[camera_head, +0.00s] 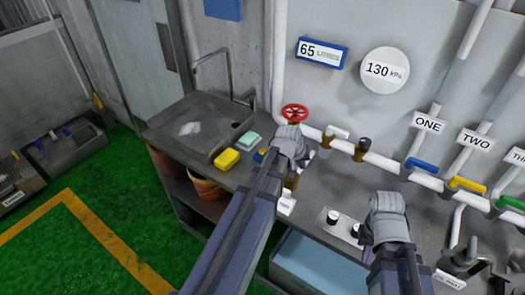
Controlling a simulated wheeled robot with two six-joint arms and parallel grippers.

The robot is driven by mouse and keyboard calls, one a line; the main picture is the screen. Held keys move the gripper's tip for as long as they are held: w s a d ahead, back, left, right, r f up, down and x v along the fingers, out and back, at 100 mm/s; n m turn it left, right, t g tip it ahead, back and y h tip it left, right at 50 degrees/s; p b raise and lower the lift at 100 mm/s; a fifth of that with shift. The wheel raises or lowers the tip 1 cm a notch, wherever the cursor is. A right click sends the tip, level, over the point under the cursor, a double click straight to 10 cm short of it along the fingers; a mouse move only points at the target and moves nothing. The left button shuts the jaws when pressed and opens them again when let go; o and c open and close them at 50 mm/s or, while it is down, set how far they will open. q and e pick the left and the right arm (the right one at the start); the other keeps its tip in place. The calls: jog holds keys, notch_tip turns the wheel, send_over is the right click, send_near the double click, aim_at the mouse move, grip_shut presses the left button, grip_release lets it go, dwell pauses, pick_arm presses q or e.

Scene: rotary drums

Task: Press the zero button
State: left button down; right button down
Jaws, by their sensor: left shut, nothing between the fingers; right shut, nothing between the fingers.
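No button with a readable "zero" label shows. My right gripper (386,203) is shut and empty, over the counter just right of the plate. I cannot tell its height above the counter. My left gripper (290,136) is shut and empty, in front of the pipe just below the red valve wheel (294,113) in the picture. Contact cannot be told.
Pipes with blue (422,165), yellow (467,183) and green (511,203) handles run at right. Signs read 65 litres (320,53) and 130 kPa (384,70). A water-filled tank (315,268) is below.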

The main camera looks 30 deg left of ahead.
pick_arm(q)
jog(key=w+a+r+n+t+y, duration=0.1)
jog(key=w+a+r+n+t, duration=0.2)
jog(key=a, duration=0.8)
jog(key=r+n+y, duration=0.1)
jog(key=r+n, duration=0.1)
jog(key=n, duration=0.1)
send_over(262, 153)
jog(key=shift+w+a+f+t, duration=0.1)
jog(key=shift+t, duration=0.3)
jog(key=shift+f, duration=0.15)
notch_tip(262, 153, down, 9)
jog(key=b, duration=0.8)
jog(key=shift+r, duration=0.2)
dwell(0.3)
jog(key=shift+f+b, duration=0.4)
jog(key=shift+b, duration=0.2)
jog(key=shift+f+b, duration=0.55)
dwell(0.5)
jog(key=shift+r, duration=0.1)
jog(key=shift+r+p, duration=0.9)
jog(key=shift+p, duration=0.1)
